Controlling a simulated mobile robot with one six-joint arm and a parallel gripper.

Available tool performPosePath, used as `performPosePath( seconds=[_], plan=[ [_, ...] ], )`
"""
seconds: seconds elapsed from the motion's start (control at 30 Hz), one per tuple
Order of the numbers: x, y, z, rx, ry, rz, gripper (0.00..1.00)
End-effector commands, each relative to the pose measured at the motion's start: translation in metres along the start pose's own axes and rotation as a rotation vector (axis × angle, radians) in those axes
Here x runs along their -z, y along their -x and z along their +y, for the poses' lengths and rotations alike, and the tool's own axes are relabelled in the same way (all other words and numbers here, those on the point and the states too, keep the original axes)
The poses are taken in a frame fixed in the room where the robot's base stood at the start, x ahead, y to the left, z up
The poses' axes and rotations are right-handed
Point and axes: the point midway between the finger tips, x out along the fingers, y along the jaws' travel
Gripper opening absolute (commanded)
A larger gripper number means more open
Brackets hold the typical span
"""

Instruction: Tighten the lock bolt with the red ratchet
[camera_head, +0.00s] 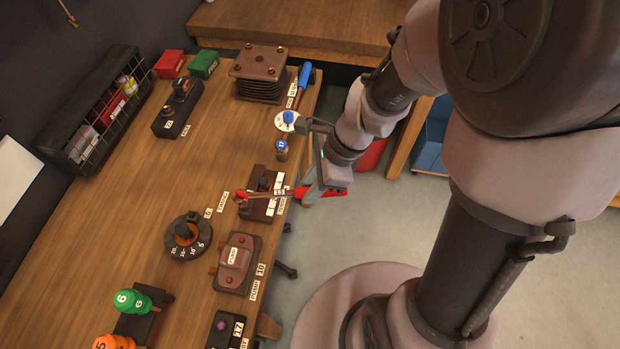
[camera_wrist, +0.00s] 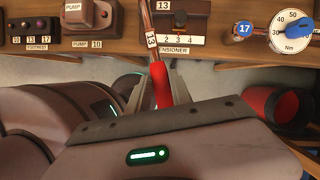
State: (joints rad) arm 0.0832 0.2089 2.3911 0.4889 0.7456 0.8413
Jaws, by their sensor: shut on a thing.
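The red ratchet (camera_head: 304,191) has a red handle and a thin metal shaft. My gripper (camera_head: 314,184) is shut on its handle at the table's edge. In the wrist view, the handle (camera_wrist: 161,86) sits between my two fingers (camera_wrist: 155,92), with the shaft running up past a "13" tag. The block also shows in the wrist view (camera_wrist: 190,23), with plates marked 2, 3 and 4. I cannot make out the lock bolt or whether the head sits on it.
A pump block (camera_head: 236,263) and black dial (camera_head: 187,237) stand nearby on the wooden bench (camera_head: 130,213). A blue-topped piece marked 17 (camera_head: 282,150) and a white Nm gauge (camera_head: 286,121) are beyond the block. A red bin (camera_wrist: 272,105) stands below the bench edge.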

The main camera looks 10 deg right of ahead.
Motion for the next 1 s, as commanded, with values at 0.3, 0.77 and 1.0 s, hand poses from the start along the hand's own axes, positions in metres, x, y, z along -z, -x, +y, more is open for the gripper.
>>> performPosePath(
  seconds=[0.3,0.77,1.0],
  plan=[
    [-0.001,-0.001,0.006,0.011,-0.031,0.000,0.00],
    [-0.004,-0.003,0.038,0.093,-0.231,-0.001,0.00],
    [-0.004,-0.002,0.038,0.093,-0.232,-0.001,0.00]
  ],
)
